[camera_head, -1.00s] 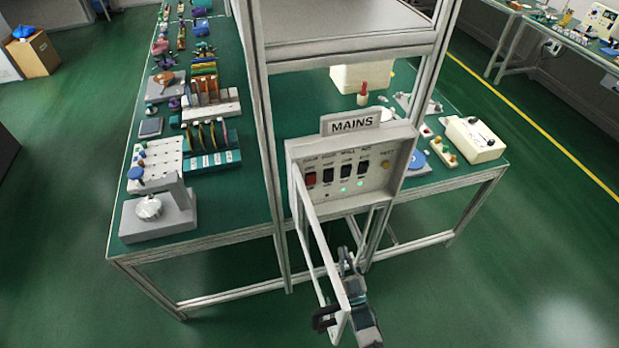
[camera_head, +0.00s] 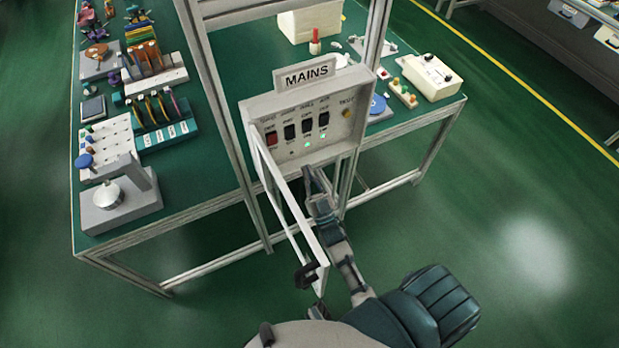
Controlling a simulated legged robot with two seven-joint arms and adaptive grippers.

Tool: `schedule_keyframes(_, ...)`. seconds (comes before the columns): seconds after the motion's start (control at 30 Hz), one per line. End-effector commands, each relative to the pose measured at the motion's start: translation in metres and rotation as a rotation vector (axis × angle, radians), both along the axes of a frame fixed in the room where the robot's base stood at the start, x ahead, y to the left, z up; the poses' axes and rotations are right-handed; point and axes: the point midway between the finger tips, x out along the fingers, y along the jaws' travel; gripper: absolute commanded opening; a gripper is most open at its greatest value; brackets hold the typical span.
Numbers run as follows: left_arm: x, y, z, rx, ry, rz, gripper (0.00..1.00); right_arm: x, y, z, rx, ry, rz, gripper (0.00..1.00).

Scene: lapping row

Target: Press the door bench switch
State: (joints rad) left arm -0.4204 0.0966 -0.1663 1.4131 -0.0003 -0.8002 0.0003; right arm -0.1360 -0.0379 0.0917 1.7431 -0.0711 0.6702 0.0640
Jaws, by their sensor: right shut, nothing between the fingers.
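A MAINS switch box (camera_head: 355,133) is fixed to the bench frame, its framed door (camera_head: 287,210) swung open toward me. The panel has a red switch (camera_head: 271,139) at the left and three black switches (camera_head: 307,126) to its right. Their small labels are too blurred to read surely, so I cannot tell which is marked door. My right gripper (camera_head: 313,174) is shut and empty, just below the panel's lower edge and right of the open door.
Frame posts (camera_head: 218,95) stand left of and behind the box. The bench (camera_head: 200,212) holds tools and fixtures. Open green floor (camera_head: 480,220) lies to the right.

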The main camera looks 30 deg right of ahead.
Motion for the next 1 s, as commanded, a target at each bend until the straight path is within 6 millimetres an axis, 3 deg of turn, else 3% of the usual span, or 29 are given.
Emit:
schedule_keyframes(0.23, -0.012, 0.002, -0.011, 0.002, 0.006, -0.003, 0.41, 0.042, -0.002, 0.035, -0.001, -0.003, -0.001, 0.00)
schedule_keyframes(0.43, -0.008, 0.002, -0.009, 0.001, 0.004, -0.002, 0.41, 0.070, -0.004, 0.028, -0.001, 0.001, -0.001, 0.00)
schedule_keyframes(1.0, -0.008, 0.002, -0.009, 0.002, 0.008, -0.002, 0.41, 0.081, -0.005, 0.026, -0.001, -0.002, -0.001, 0.00)
